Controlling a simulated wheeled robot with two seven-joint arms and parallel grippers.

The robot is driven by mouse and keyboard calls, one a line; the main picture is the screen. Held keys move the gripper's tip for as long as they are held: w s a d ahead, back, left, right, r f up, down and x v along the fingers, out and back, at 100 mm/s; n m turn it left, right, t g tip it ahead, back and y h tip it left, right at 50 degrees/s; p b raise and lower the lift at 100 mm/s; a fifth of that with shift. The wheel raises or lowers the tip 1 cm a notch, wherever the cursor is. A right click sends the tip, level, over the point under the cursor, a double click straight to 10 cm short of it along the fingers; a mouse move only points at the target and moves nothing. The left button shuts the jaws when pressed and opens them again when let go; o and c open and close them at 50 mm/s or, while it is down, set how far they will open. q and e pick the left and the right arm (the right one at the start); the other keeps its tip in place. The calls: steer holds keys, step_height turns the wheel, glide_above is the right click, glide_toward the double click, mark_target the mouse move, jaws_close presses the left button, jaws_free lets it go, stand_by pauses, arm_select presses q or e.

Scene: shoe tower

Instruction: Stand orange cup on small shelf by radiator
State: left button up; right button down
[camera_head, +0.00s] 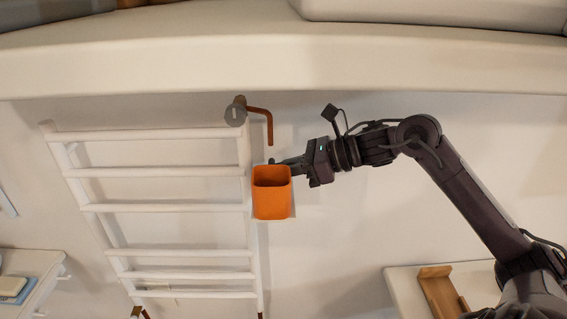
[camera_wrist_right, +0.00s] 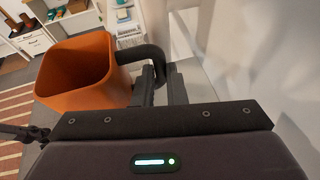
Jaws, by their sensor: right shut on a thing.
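The orange cup (camera_head: 271,198) is square, open at the top and upright, in front of the right side of the white ladder radiator (camera_head: 165,208). In the right wrist view the cup (camera_wrist_right: 78,78) has a dark looped handle (camera_wrist_right: 143,53). My right gripper (camera_head: 284,162) comes from the right and is shut on that handle; its fingers (camera_wrist_right: 163,86) show in the wrist view. A small pale shelf edge (camera_head: 293,212) seems to show beside the cup, mostly hidden by it. I cannot tell whether the cup's base touches it. My left gripper is not in view.
A valve with a copper pipe (camera_head: 262,112) sits just above the cup, by the radiator's top corner. A white surface with a wooden tray (camera_head: 443,292) is at the lower right. A white unit (camera_head: 38,268) stands at the lower left.

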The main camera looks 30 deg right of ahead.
steer(key=c, duration=1.5)
jaws_free()
steer(key=shift+s+d+b, duration=0.3)
steer(key=shift+d+b, duration=0.1)
steer(key=shift+b, duration=0.05)
steer(key=b+v, duration=0.1)
steer(key=v, duration=0.2)
steer(key=b+v, duration=0.2)
steer(key=v, duration=0.2)
steer(key=b+v, duration=0.1)
steer(key=v, duration=0.3)
steer(key=shift+a+r, duration=0.1)
steer(key=shift+r, duration=0.25)
steer(key=shift+f, duration=0.1)
